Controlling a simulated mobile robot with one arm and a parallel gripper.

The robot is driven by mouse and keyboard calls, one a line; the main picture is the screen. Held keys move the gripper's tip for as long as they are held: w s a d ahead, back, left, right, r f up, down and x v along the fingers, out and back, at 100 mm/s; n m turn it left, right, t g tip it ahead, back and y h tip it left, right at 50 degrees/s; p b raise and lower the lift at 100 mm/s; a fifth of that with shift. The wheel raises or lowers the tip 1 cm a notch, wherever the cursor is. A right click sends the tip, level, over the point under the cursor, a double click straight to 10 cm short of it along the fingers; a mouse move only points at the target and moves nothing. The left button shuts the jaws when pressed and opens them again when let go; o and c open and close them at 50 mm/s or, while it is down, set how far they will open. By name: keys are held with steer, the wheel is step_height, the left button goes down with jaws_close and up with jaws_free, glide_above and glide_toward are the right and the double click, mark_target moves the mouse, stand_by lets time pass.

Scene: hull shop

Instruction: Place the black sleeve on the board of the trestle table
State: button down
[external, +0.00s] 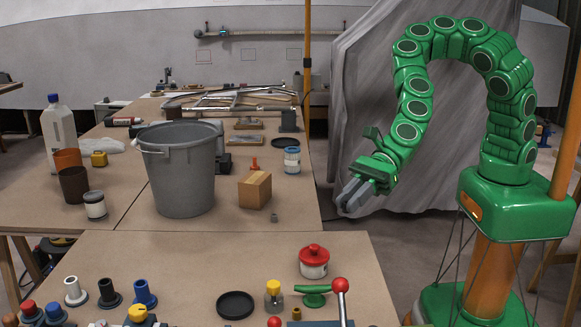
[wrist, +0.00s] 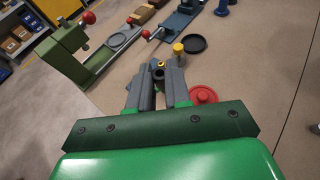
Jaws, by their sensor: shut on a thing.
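My gripper (external: 355,195) hangs in the air right of the large table, with its fingers pointing down and left. In the wrist view (wrist: 157,85) the fingers are shut on a small dark ring-ended piece, which looks like the black sleeve (wrist: 158,73). In the external view the fingers hide it. A black flanged piece (external: 109,292) also stands on the near table, between a white and a blue one. The large table at the back, with slanted wooden legs at its left, looks like the trestle table; its brown board (external: 120,183) is partly covered.
The board holds a grey bucket (external: 180,180), a wooden block (external: 255,190), a blue-banded can (external: 292,160), a white bottle (external: 58,130) and metal frames (external: 235,97). The near table holds a red-lidded jar (external: 313,262) and a black dish (external: 235,305). Bare board shows around the block.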

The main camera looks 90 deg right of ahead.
steer(key=s+a+n+g+y, duration=0.2)
steer(key=s+a, duration=0.6)
steer(key=s, duration=0.1)
glide_above(351, 324)
steer(key=a, duration=0.2)
steer(key=shift+n, duration=0.3)
steer(key=shift+w+a+f, duration=0.1)
steer(key=shift+w+f, duration=0.05)
steer(key=shift+f, duration=7)
steer(key=shift+w+a+f, duration=0.1)
steer(key=shift+f, duration=1.55)
steer(key=c, duration=1.1)
jaws_free()
